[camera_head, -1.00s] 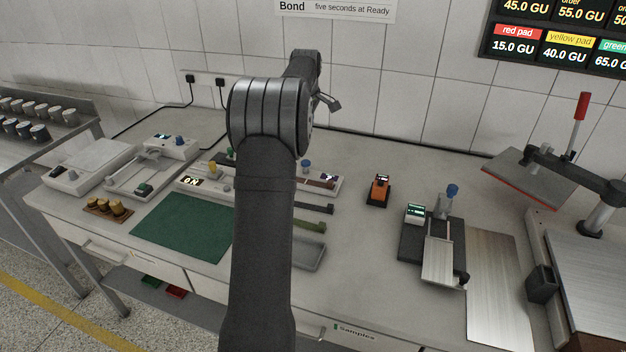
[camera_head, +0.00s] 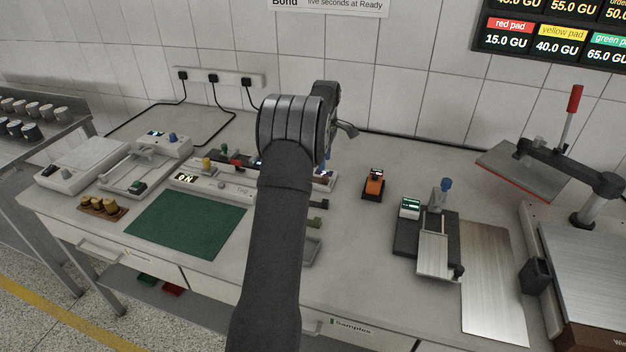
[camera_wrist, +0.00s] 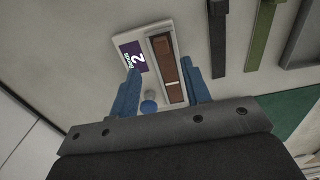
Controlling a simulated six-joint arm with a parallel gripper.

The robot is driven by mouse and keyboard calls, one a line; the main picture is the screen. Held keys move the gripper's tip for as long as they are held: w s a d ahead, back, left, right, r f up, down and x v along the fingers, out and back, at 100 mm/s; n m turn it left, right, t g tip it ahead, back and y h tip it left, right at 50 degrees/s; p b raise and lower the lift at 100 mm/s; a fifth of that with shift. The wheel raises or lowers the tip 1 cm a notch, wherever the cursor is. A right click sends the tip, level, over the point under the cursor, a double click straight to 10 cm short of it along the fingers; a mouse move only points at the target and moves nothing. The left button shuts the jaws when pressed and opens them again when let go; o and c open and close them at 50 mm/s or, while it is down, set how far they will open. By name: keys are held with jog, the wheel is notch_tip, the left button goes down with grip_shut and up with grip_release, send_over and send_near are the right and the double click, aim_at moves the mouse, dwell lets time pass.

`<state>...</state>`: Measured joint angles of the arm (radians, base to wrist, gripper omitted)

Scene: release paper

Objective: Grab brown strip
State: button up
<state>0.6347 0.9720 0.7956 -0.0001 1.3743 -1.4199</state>
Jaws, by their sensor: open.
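The brown strip (camera_wrist: 163,52) lies in a pale holder (camera_wrist: 144,35) in the wrist view, beside a purple label marked 2. A light band crosses it near its lower end. I cannot tell how high the fingers are above the holder. In the head view my arm hides the fingers and much of the holder.
A dark strip (camera_wrist: 217,38) and a green strip (camera_wrist: 264,32) lie to the right in the wrist view, then a grey tray (camera_wrist: 306,40). In the head view a green mat (camera_head: 185,225) lies left of my arm and an orange device (camera_head: 373,184) stands right.

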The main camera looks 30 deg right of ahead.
aim_at(325, 176)
jog(key=shift+s+f, duration=0.15)
jog(key=shift+f, duration=1.45)
jog(key=shift+s+f, duration=0.1)
jog(key=shift+f, duration=1.45)
grip_shut()
